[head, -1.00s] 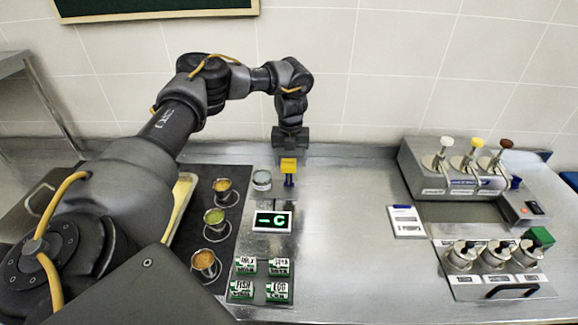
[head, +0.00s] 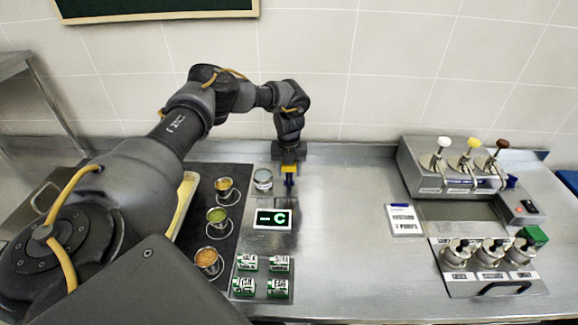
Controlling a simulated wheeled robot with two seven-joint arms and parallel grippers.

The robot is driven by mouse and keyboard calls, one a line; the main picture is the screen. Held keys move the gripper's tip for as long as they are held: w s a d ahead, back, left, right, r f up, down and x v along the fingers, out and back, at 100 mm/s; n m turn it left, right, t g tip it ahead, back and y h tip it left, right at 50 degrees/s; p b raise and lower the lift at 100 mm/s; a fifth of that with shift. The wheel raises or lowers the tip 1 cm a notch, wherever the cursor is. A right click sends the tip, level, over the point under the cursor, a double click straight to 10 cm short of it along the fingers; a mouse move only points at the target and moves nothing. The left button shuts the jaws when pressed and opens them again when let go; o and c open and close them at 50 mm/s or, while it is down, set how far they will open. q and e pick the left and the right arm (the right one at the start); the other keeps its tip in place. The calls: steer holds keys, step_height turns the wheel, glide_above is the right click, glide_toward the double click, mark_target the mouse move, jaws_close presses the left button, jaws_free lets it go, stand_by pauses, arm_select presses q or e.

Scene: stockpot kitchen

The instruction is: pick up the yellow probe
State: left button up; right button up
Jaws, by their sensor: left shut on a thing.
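The yellow probe (head: 289,168) stands upright near the back of the steel counter, just above the small display. My left gripper (head: 289,160) comes down on it from above and is shut on its yellow head, hiding most of it. A blue part shows below the yellow. I cannot tell whether the probe's lower end touches the counter. My right gripper is not in view.
A small metal jar (head: 263,180) stands close to the left of the probe. A display reading "-C" (head: 272,219) lies in front. Several cups stand on a dark mat (head: 201,238).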

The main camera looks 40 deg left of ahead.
arm_select(q)
steer(key=shift+c, duration=0.5)
steer(key=shift+r, duration=0.25)
step_height(320, 180, up, 8)
steer(key=b, duration=0.3)
steer(key=shift+r, duration=0.8)
steer(key=shift+r+p, duration=0.1)
steer(key=shift+p, duration=0.35)
